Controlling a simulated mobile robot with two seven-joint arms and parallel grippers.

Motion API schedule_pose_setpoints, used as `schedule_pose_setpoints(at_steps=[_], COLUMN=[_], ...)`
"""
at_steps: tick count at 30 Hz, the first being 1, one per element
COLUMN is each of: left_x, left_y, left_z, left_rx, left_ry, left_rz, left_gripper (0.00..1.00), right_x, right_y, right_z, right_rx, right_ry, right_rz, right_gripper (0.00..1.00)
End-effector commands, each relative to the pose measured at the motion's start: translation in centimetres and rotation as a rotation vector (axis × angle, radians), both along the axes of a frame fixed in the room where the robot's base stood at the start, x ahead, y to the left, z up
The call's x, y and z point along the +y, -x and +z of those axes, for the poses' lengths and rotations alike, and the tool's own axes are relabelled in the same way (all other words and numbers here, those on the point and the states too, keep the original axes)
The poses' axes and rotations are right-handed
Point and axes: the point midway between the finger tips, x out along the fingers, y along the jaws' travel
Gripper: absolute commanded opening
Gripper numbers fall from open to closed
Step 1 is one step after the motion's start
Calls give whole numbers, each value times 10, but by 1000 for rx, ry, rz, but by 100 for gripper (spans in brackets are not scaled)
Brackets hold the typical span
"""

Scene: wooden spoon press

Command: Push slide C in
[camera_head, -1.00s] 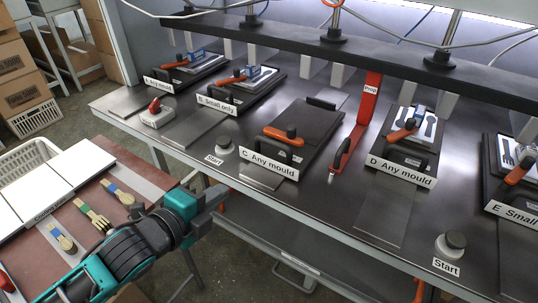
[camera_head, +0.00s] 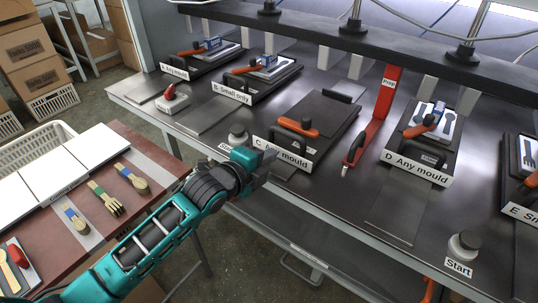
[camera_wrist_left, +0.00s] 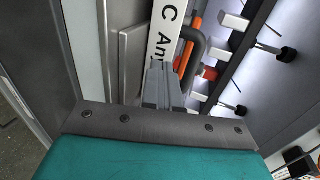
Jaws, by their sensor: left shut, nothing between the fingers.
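Slide C (camera_head: 325,121) is a dark plate on the steel bench, with an orange-handled clamp (camera_head: 298,126) and a white front label "C Any mould" (camera_head: 281,152). I cannot tell whether the fingertips touch the label. My right gripper is not in view.
A start button (camera_head: 238,134) stands left of slide C. A red press lever (camera_head: 371,125) stands right of it. Slides B (camera_head: 284,76) and D (camera_head: 408,150) flank it. A dark beam (camera_head: 400,43) runs above the back. A side table (camera_head: 150,160) holds wooden cutlery.

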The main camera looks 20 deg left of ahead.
Motion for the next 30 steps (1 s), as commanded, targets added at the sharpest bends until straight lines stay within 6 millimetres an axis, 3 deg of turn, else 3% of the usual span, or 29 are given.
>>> schedule_pose_setpoints(at_steps=[17,30], left_x=[-4,-32], left_y=[-12,-86], left_z=[0,-2], left_rx=[0,-3], left_ry=[0,2], left_rz=[0,-2], left_gripper=[0,0], right_x=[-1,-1], right_y=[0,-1], right_z=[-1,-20], right_rx=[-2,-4], right_ry=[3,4], right_rz=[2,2], right_gripper=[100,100])
